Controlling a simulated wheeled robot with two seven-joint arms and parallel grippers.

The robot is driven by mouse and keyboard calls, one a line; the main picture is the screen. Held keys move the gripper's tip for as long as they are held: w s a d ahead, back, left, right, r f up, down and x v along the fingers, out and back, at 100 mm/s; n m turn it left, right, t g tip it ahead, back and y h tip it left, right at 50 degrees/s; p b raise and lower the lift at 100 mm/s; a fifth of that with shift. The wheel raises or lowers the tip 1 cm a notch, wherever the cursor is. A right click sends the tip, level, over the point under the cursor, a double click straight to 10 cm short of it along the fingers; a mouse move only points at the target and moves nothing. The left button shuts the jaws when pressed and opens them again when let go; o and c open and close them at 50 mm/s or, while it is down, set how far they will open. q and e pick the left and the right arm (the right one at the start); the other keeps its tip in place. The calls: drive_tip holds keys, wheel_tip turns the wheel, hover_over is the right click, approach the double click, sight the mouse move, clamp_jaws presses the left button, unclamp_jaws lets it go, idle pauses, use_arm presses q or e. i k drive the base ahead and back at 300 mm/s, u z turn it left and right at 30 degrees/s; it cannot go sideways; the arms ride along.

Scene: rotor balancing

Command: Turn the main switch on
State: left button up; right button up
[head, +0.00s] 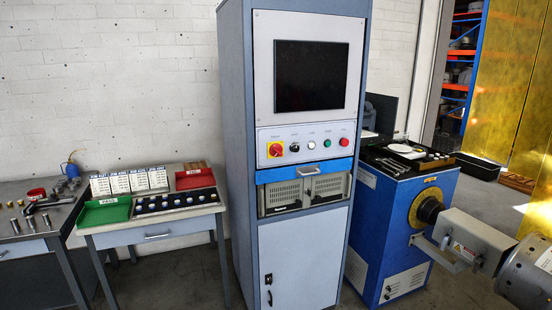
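The main switch (275,149) is a red rotary knob on a yellow plate. It sits at the left end of the control panel (305,131) on the tall grey-blue cabinet (233,120). The knob's exact position is too small to read. To its right are a black selector knob, a white button, a green button and a red button (344,142). The screen (311,76) above the panel is dark. Neither of my grippers shows in the head view.
A small table (150,225) with green and red trays stands left of the cabinet, beside a workbench (30,245) with tools. A blue machine (390,220) with a shaft and motor housing stands at right. Floor shows between the table and the cabinet.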

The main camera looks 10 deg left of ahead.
sight(276, 150)
drive_tip(key=u, duration=1.35)
drive_tip(key=i, duration=0.85)
drive_tip(key=z, duration=0.5)
drive_tip(key=i, duration=0.6)
drive_tip(key=z, duration=0.5)
